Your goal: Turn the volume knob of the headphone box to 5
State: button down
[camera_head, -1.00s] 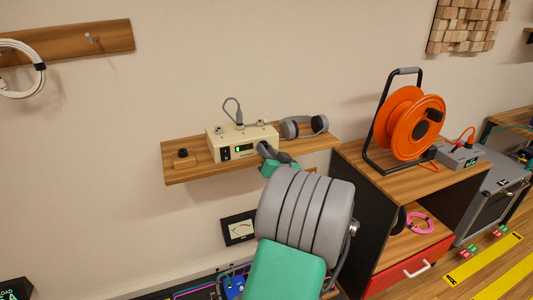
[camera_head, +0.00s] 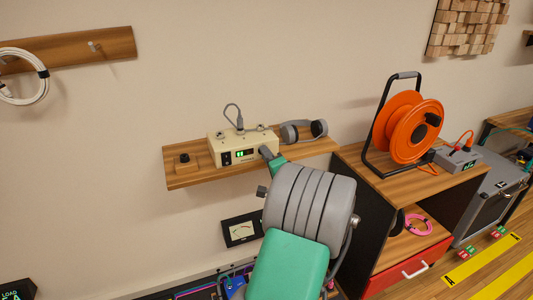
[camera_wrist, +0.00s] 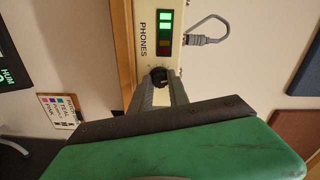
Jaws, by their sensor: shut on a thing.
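The headphone box (camera_head: 232,158) is a cream case on a wooden wall shelf. In the wrist view its front panel (camera_wrist: 147,62) reads PHONES and carries a small display (camera_wrist: 165,32) with two bright green segments and darker ones beside them. The dark round volume knob (camera_wrist: 160,72) sits between my fingertips, partly covered by them. My gripper (camera_wrist: 161,80) is shut on the knob. In the head view my gripper (camera_head: 267,154) reaches the right end of the box front, and the knob is hidden there. The knob's scale and pointer cannot be read.
The wooden shelf (camera_head: 202,176) also holds grey headphones (camera_head: 303,131) right of the box and a wooden block with a black knob (camera_head: 184,158) at left. A grey cable (camera_head: 238,115) loops above the box. An orange cable reel (camera_head: 412,132) stands on the cabinet at right.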

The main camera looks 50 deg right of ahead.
jog(key=shift+r+m+p, duration=0.1)
jog(key=shift+m+p, duration=0.45)
jog(key=shift+m, duration=0.75)
jog(key=c, duration=1.3)
grip_release()
jog(key=shift+o, duration=0.2)
jog(key=b+v, duration=0.1)
jog(key=v, duration=0.6)
jog(key=shift+s+a, duration=0.15)
jog(key=shift+s, duration=0.2)
